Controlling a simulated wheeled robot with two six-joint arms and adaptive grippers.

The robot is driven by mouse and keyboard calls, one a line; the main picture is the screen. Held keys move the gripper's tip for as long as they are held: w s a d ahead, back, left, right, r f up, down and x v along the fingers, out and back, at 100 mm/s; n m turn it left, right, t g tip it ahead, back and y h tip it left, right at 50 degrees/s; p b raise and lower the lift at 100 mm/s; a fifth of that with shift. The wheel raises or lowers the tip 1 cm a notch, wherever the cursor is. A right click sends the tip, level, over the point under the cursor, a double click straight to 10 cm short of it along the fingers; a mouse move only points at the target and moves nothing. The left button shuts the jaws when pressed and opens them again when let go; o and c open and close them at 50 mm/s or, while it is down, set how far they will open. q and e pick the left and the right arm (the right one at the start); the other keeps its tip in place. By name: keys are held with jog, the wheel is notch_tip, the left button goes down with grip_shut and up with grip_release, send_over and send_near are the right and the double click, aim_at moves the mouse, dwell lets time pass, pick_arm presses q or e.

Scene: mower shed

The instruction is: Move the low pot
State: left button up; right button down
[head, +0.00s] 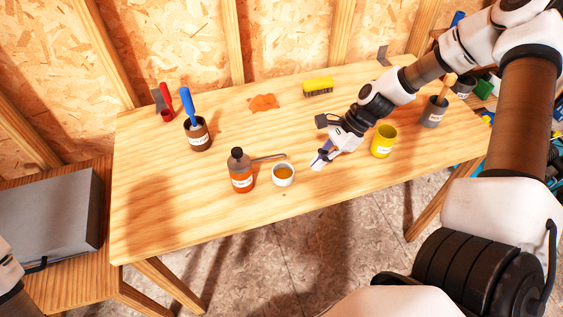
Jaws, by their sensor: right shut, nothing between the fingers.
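A low white pot (284,175) with amber content stands upright near the front edge of the wooden table (190,240). My right gripper (318,163) is shut and empty, to the right of this pot and apart from it. Its fingers point down and left toward the table; I cannot tell whether they touch it. A yellow pot (383,141) stands to the right of the gripper. My left gripper is not in view; only a bit of my left arm shows at the left edge.
A dark-capped orange bottle (241,171) stands just left of the low pot, with a grey bent rod (270,156) behind. A brown pot with a blue-handled tool (198,135), an orange cloth (263,103), a yellow brush (318,87) and a grey pot (434,112) stand or lie farther off.

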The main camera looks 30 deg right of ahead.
aim_at(292, 178)
jog(key=a+b, duration=0.1)
jog(key=a, duration=0.1)
jog(key=w+a+b, duration=0.1)
jog(key=a+b, duration=0.1)
jog(key=a, duration=0.1)
jog(key=w+a+f+b, duration=0.1)
jog(key=a+b, duration=0.1)
jog(key=a, duration=0.1)
jog(key=shift+w+a, duration=0.15)
jog(key=shift+a, duration=0.05)
jog(key=shift+f+b, duration=0.3)
jog(key=shift+f, duration=0.2)
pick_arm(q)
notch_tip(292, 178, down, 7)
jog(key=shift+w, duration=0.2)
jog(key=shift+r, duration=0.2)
